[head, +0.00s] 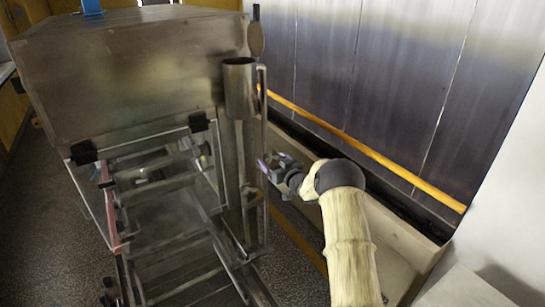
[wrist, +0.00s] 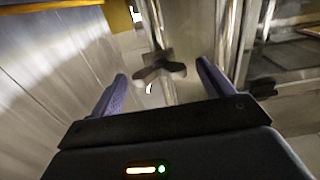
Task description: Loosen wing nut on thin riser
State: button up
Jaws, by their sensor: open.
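A dark wing nut (wrist: 160,70) with spread lobes shows in the wrist view, just ahead of my fingers and roughly midway between them. It sits beside upright metal tubing (wrist: 188,45). In the head view the thin riser (head: 263,110) stands upright just right of a wider open-topped tube; I cannot make out the wing nut clearly there. My gripper (head: 270,164) is right of the riser, with its fingers pointing toward it. In the wrist view my gripper (wrist: 161,72) is open, with one purple finger on each side of the nut and nothing held. Contact with the nut is not visible.
The steel enrober housing (head: 130,70) and its mesh frame (head: 175,250) fill the left. The wide tube (head: 239,90) stands close to the riser. A yellow rail (head: 370,152) and metal wall panels run along the right, above a trough.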

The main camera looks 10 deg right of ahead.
jog(key=shift+w+a, duration=0.25)
jog(key=shift+w, duration=0.2)
jog(key=c, duration=1)
